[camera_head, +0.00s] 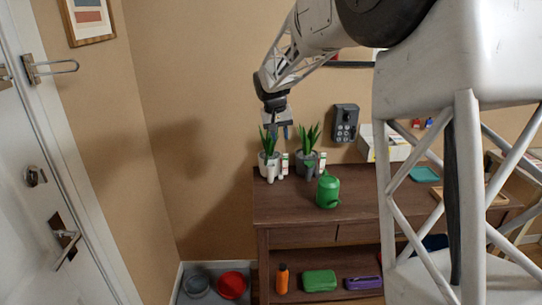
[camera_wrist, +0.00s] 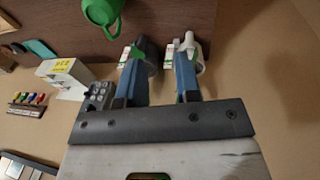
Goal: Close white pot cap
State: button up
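Two pots with spiky green plants, a left one (camera_head: 269,160) and a right one (camera_head: 306,161), stand at the left end of the dark wooden dresser. Small white bottle-like items with green labels, a left one (camera_head: 284,166) and a right one (camera_head: 321,163), stand beside them.
A green watering can (camera_head: 328,190) stands right of the plants. A dark grey keypad phone (camera_head: 345,123) is on the wall behind. A white box (camera_head: 388,143) and a teal tray (camera_head: 424,174) are farther right. The front left of the dresser top (camera_head: 280,208) is clear.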

jog(key=w+a+f+m+t+y, duration=0.1)
jog(key=w+a+f+t+y, duration=0.15)
jog(key=w+f+t, duration=0.35)
jog(key=w+a+f+t+y, duration=0.1)
jog(key=w+a+f+t, duration=0.1)
jog(key=w+a+f, duration=0.45)
jog(key=m+t+h, duration=0.2)
jog(key=m+t, duration=0.2)
jog(key=t, duration=0.5)
send_near(267, 162)
jog(key=shift+w+d+f, duration=0.1)
jog(key=shift+w, duration=0.5)
jog(key=shift+w+d+f, duration=0.1)
jog(key=shift+w, duration=0.55)
jog(key=shift+w+n, duration=0.15)
jog(key=shift+n, duration=0.15)
jog(key=shift+w, duration=3.75)
grip_shut()
